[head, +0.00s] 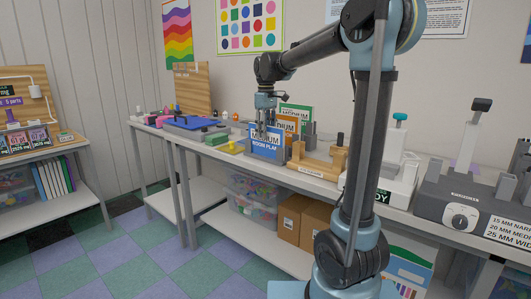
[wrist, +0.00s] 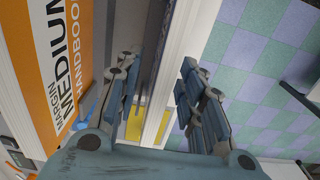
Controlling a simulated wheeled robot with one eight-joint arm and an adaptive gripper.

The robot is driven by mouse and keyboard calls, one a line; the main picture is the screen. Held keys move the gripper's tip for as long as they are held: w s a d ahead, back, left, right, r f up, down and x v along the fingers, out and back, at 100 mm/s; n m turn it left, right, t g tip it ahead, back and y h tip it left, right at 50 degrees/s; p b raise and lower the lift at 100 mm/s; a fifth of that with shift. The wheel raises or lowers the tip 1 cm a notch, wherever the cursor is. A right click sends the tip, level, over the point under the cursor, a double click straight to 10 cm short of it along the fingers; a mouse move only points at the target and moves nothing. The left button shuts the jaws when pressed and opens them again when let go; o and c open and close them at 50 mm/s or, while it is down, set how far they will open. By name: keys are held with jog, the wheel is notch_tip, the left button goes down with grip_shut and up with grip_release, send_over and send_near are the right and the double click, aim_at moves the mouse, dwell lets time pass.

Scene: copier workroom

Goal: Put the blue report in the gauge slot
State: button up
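The blue report (head: 266,142) stands upright on the workbench, its front cover with a white title band facing the head camera. My gripper (head: 266,130) points down at its top edge, with fingers in front of and behind that edge. In the wrist view a long white edge (wrist: 192,40), apparently the report's, runs between my gripper's fingers (wrist: 160,95). The right finger is close to it and a gap shows on the left, so the gripper looks open. A grey machine with a dial (head: 458,214) stands at the right, beside a narrow/medium/wide sign; its slot is not clearly visible.
An orange handbook (wrist: 58,65) stands close behind the report, and a green book (head: 297,110) is farther back. A wooden fixture (head: 318,163) is just right. Boxes sit on the lower shelf.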

grip_shut()
jog(key=shift+r, duration=0.15)
jog(key=shift+r, duration=1.85)
